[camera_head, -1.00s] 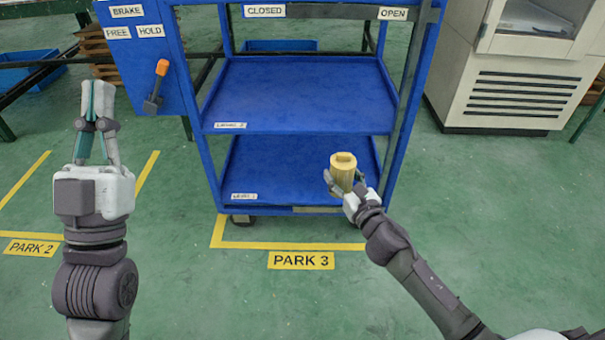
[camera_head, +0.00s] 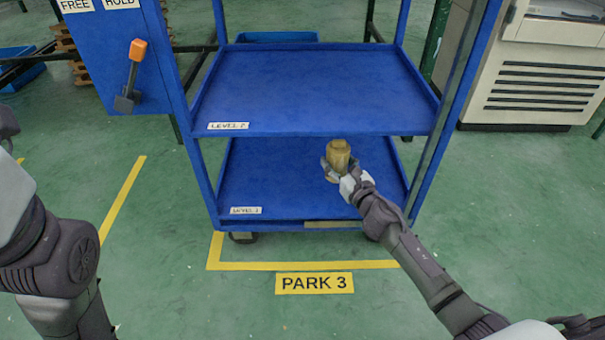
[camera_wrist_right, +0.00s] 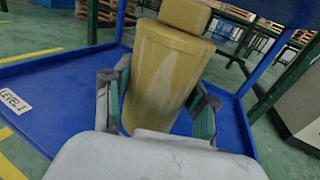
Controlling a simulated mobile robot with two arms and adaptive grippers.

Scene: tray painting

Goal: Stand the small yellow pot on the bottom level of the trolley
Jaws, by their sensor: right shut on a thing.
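The small yellow pot (camera_head: 339,155) is upright in my right gripper (camera_head: 338,172), whose fingers are shut around its lower part. In the right wrist view the pot (camera_wrist_right: 167,70) stands between the green-padded fingers (camera_wrist_right: 163,108), slightly tilted in the picture. The pot is over the trolley's bottom level (camera_head: 275,190), below the height of the middle shelf. I cannot tell whether its base touches the bottom level, as the gripper hides it. The blue trolley (camera_head: 315,85) has its lower levels open at the front. My left gripper is outside the head view; only its arm shows.
The middle shelf (camera_head: 310,95) lies above the bottom level and is empty. A trolley post (camera_head: 455,90) rises close to the right of my arm. A lever with an orange knob (camera_head: 137,50) is on the left panel. The bottom level's left part is clear.

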